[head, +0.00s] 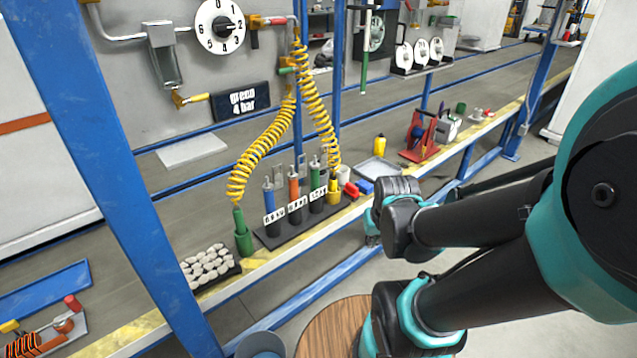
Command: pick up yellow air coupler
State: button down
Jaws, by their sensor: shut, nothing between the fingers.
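The yellow air coupler (334,188) stands upright at the lower end of a yellow coiled hose, at the right end of the dark coupler rack on the bench. My arm (470,225) reaches in from the right, and its dark grey joint is to the right of the coupler and apart from it. I cannot make out my gripper's fingers; they seem hidden behind the arm links.
Blue, orange and green cylinders (294,195) stand in the labelled rack. Red and blue pieces (362,186), a yellow bottle (380,146) and a tray of stones (210,265) are nearby. A blue post (105,160) rises at the left.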

aim_at(333, 180)
jog(key=i+l+u, duration=0.15)
jog(key=l, duration=0.2)
jog(key=i+l+u, duration=0.3)
jog(key=l, duration=0.4)
jog(key=i+l+u, duration=0.15)
jog(key=l, duration=0.25)
jog(key=i, duration=0.05)
